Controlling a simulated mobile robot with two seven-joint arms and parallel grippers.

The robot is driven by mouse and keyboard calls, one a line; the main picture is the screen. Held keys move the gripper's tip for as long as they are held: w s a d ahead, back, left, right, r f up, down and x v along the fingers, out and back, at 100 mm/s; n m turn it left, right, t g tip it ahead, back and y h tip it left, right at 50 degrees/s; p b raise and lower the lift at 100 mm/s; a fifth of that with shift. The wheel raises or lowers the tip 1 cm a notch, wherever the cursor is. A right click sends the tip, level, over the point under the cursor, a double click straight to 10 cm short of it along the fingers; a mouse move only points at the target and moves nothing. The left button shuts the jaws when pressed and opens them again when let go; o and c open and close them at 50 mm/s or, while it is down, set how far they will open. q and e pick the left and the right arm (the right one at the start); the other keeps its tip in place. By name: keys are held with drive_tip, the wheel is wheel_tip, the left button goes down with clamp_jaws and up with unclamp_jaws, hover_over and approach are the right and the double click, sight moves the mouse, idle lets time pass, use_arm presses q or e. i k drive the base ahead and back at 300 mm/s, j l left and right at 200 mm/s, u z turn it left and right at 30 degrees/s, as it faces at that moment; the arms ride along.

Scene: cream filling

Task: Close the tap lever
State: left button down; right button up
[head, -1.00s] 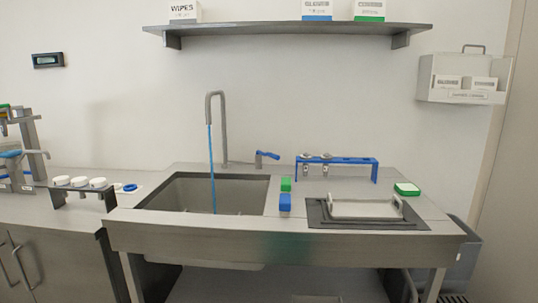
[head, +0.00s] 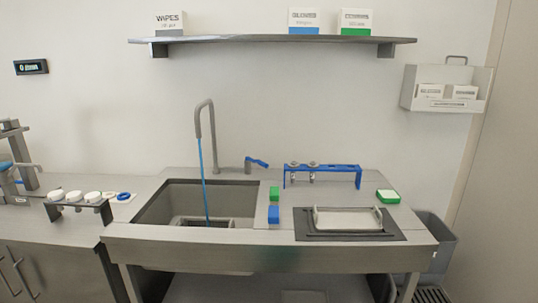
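The tap (head: 215,135) is a grey curved spout at the back of the sink (head: 240,211). A thin blue stream of water (head: 204,180) runs from it down into the basin. The blue tap lever (head: 257,162) sits on a short grey post to the right of the spout, pointing right and tilting slightly down. Neither of my grippers shows in the head view.
A blue rack (head: 335,169) is at the back, and a handled tray (head: 348,218) lies on a dark mat. White-capped containers (head: 92,197) stand left. A shelf (head: 270,40) hangs above.

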sight(248, 158)
drive_tip(key=i+z, duration=0.2)
drive_tip(key=z, duration=0.25)
drive_tip(key=i+j+z, duration=0.1)
drive_tip(key=z, duration=0.35)
drive_tip(key=i+j+z, duration=0.15)
drive_tip(key=z, duration=0.25)
drive_tip(key=i, duration=0.1)
